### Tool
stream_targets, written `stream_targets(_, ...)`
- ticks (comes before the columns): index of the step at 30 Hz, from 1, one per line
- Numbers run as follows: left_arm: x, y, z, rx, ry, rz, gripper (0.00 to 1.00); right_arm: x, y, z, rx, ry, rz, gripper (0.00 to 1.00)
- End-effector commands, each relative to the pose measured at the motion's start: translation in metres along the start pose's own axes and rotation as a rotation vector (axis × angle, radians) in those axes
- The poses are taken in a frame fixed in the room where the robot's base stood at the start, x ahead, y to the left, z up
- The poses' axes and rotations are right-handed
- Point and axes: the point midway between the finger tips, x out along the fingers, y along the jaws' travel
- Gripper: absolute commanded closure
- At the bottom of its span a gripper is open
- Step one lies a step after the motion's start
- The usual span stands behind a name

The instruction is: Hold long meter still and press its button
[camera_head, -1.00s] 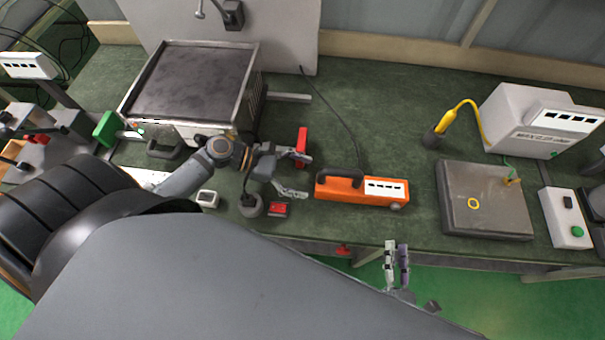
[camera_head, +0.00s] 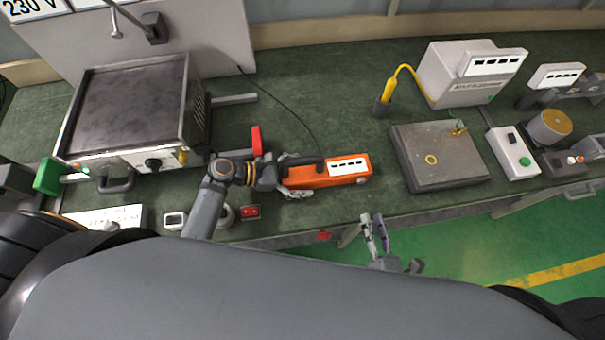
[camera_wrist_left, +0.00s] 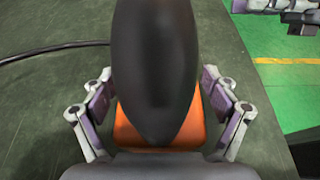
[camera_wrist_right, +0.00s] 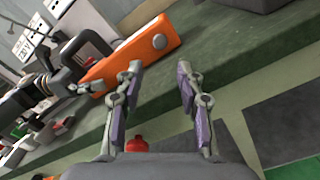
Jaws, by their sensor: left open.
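The long meter (camera_head: 344,170) is an orange box with a black handle and a white display panel, lying near the front edge of the bench. My left gripper (camera_head: 290,176) is at its left end. In the left wrist view, the open fingers stand on either side of the black handle (camera_wrist_left: 155,65), with the orange body (camera_wrist_left: 125,130) below. The meter's grey round button (camera_wrist_right: 160,42) shows at its end in the right wrist view. My right gripper (camera_head: 374,222) is open and empty, in front of the bench edge and below the meter's right end. It also shows in the right wrist view (camera_wrist_right: 157,80).
A red block (camera_head: 256,141) stands behind my left gripper, and a small red box (camera_head: 250,212) lies in front. A grey plate device (camera_head: 438,157) is to the right. A black cable (camera_head: 280,105) runs behind the meter.

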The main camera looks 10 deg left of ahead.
Motion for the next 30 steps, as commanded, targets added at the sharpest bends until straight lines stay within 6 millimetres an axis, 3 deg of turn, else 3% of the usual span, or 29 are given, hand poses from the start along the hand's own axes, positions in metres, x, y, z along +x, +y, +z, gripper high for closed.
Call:
stream_targets(4,-0.0002,0.0000,-0.0001,0.000,0.000,0.000,0.13,0.0000,0.0000,0.0000,0.000,0.000,0.000,0.62)
stream_targets(18,-0.0003,-0.0003,-0.0008,-0.001,0.001,0.000,0.77,0.0000,-0.0001,-0.0001,0.000,0.000,0.000,0.62)
stream_targets(22,-0.0003,-0.0004,-0.0012,-0.002,0.001,0.000,0.81,0.0000,-0.0001,-0.0002,0.000,0.000,0.000,0.62)
stream_targets(30,-0.0003,-0.0007,-0.0019,-0.002,0.002,-0.001,0.81,0.0000,-0.0002,-0.0003,0.000,0.000,0.000,0.99)
